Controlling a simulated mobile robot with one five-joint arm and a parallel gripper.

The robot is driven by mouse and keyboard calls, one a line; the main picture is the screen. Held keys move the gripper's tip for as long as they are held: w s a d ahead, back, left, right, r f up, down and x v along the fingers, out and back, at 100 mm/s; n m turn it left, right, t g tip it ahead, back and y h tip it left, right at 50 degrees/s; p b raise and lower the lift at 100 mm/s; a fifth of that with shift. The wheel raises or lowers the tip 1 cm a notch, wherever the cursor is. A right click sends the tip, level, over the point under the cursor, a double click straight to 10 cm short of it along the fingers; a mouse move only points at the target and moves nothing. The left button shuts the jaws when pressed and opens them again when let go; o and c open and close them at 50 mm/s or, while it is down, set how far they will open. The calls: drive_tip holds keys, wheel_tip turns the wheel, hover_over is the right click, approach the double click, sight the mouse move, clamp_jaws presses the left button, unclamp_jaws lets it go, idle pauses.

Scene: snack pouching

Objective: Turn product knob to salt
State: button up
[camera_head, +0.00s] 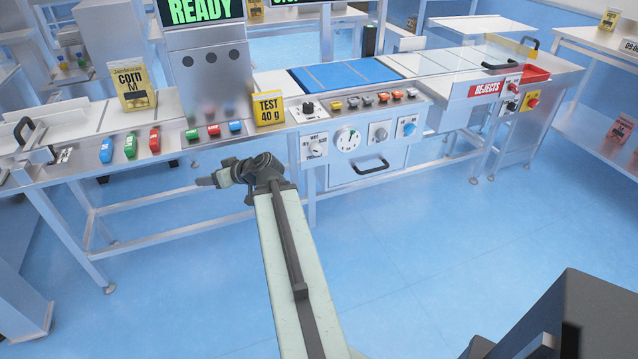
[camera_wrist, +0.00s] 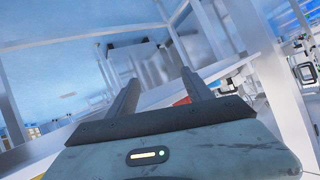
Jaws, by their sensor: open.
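The product knob (camera_head: 315,147) is a pale knob on a small light plate at the left end of the machine's lower front panel. Small lettering surrounds it, too small to read surely, and I cannot tell where its pointer stands. My gripper (camera_head: 203,182) is left of the knob, in front of the machine, and points left, away from it. In the wrist view my gripper (camera_wrist: 160,78) has its two dark fingers apart with nothing between them. The knob is not identifiable in the wrist view.
A white dial (camera_head: 348,139), a grey knob (camera_head: 380,132) and a blue knob (camera_head: 408,127) stand right of the product knob. A drawer handle (camera_head: 371,165) sticks out below. A yellow test pouch (camera_head: 268,109) stands above left. The blue floor (camera_head: 430,260) in front is clear.

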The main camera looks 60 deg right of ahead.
drive_tip(key=s+d+f+m+t+h+b, duration=0.1)
drive_tip(key=s+d+f+h+b, duration=0.25)
drive_tip(key=d, duration=0.45)
drive_tip(key=s+d+f+m+t+h+b, duration=0.2)
drive_tip(key=s+d+b, duration=0.25)
drive_tip(key=d, duration=0.35)
drive_tip(key=m+g+h+b, duration=0.1)
drive_tip(key=m+h+b, duration=0.2)
drive_tip(key=h+b, duration=0.3)
approach(319, 151)
drive_tip(key=w, duration=0.1)
drive_tip(key=p+x, duration=0.1)
drive_tip(key=x, duration=0.7)
drive_tip(key=shift+d, duration=0.15)
clamp_jaws()
drive_tip(key=shift+d+h, duration=0.2)
drive_tip(key=shift+h, duration=0.05)
drive_tip(key=shift+a+m, duration=0.2)
drive_tip(key=shift+m, duration=0.2)
